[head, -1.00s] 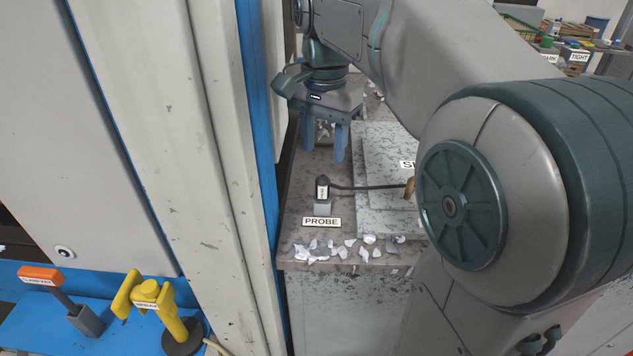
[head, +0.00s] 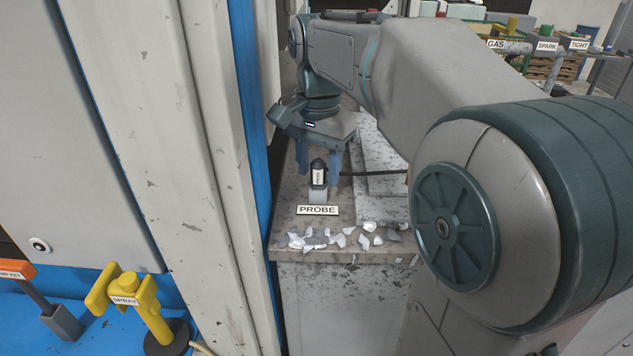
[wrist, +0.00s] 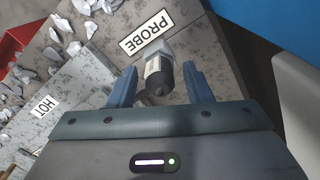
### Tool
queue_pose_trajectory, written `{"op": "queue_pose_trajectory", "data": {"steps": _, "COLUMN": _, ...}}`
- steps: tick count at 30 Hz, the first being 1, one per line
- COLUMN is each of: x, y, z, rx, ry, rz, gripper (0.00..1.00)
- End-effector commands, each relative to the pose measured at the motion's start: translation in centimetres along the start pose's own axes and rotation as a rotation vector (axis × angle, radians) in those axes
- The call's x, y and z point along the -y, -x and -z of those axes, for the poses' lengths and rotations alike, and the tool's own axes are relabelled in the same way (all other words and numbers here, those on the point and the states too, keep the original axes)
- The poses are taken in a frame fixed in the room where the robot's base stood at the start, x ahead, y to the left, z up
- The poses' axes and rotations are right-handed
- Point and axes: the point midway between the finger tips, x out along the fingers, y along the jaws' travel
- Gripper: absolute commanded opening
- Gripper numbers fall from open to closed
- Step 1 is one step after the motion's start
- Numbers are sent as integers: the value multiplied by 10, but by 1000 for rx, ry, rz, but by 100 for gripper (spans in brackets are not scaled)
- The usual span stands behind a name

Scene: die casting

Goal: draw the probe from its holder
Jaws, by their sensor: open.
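The probe (head: 318,172) is a small dark-tipped piece with a pale label, standing upright in a grey holder (head: 318,196) behind the PROBE sign (head: 317,210). A dark cable runs from it to the right. My gripper (head: 319,170) is open, its blue fingers pointing down just behind and to either side of the probe in the head view. In the wrist view the probe (wrist: 158,76) lies between the two fingertips of my gripper (wrist: 160,85), with visible gaps on both sides. I cannot tell whether a finger touches it.
The probe stands on a worn stone-like bench (head: 284,239) with pale scraps (head: 330,238) along its front. A tall grey machine panel with a blue edge (head: 249,110) is close on the left. A yellow SPRAY handle (head: 130,297) stands at lower left.

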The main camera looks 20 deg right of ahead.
Motion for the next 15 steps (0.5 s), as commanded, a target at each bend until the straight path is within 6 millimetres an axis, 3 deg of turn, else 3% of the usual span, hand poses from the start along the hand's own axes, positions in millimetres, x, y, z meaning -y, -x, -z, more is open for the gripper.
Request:
{"op": "queue_pose_trajectory", "data": {"steps": 2, "x": 0, "y": 0, "z": 0, "rx": 0, "ry": 0, "rz": 0, "gripper": 43}}
{"op": "queue_pose_trajectory", "data": {"steps": 6, "x": 0, "y": 0, "z": 0, "rx": 0, "ry": 0, "rz": 0, "gripper": 4}}
{"op": "queue_pose_trajectory", "data": {"steps": 7, "x": 0, "y": 0, "z": 0, "rx": 0, "ry": 0, "rz": 0, "gripper": 0}}
{"op": "queue_pose_trajectory", "data": {"steps": 15, "x": 0, "y": 2, "z": 0, "rx": 0, "ry": 0, "rz": 0, "gripper": 0}}
